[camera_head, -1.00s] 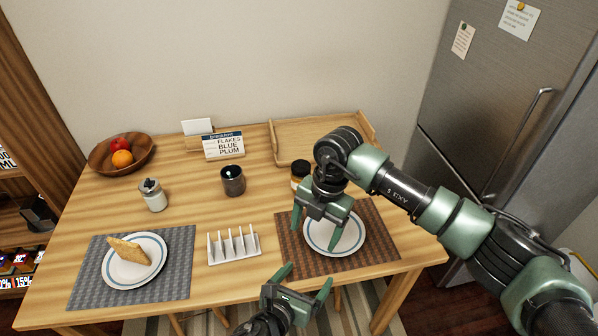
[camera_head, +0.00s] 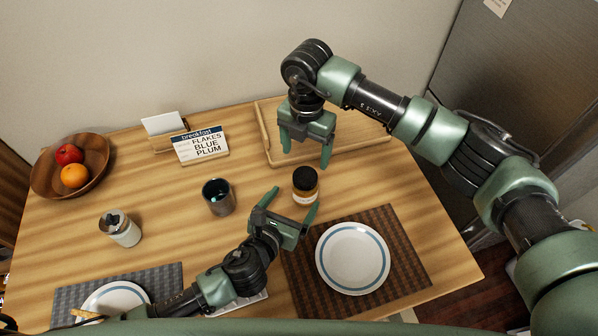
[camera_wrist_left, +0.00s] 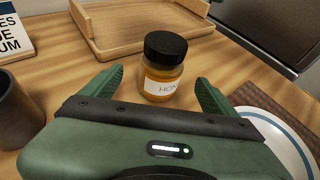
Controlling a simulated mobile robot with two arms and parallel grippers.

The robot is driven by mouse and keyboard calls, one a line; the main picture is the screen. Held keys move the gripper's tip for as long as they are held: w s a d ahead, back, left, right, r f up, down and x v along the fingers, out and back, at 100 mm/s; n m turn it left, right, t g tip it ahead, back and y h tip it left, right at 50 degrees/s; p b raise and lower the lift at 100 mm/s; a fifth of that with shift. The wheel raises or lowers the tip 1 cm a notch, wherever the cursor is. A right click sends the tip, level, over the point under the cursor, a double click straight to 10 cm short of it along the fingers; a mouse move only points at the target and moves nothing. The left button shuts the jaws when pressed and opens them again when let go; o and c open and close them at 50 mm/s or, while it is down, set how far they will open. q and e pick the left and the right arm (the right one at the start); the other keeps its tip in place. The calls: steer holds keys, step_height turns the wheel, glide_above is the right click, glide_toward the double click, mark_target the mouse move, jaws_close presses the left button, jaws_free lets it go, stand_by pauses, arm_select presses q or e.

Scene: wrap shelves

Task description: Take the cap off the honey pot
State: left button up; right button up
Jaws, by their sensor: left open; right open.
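The honey pot (camera_head: 305,189) is an amber jar with a white label, upright on the table. Its black cap (camera_head: 305,178) is on top. It also shows in the left wrist view, with the jar (camera_wrist_left: 161,83) and cap (camera_wrist_left: 166,46) straight ahead between the fingers. My left gripper (camera_head: 291,201) is open and level with the jar, its fingertips just short of or beside it; I see no grip on it. My right gripper (camera_head: 306,158) is open and empty, pointing down above and behind the jar, over the front of the wooden tray.
The wooden tray (camera_head: 262,131) lies behind the jar. A dark cup (camera_head: 218,197) stands left of it. A plate (camera_head: 352,258) on a brown mat (camera_head: 408,262) is at front right.

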mark_target(300, 193)
arm_select(q)
steer(key=x, duration=0.7)
steer(key=shift+w+d, duration=0.1)
steer(key=shift+d, duration=0.05)
jaws_close()
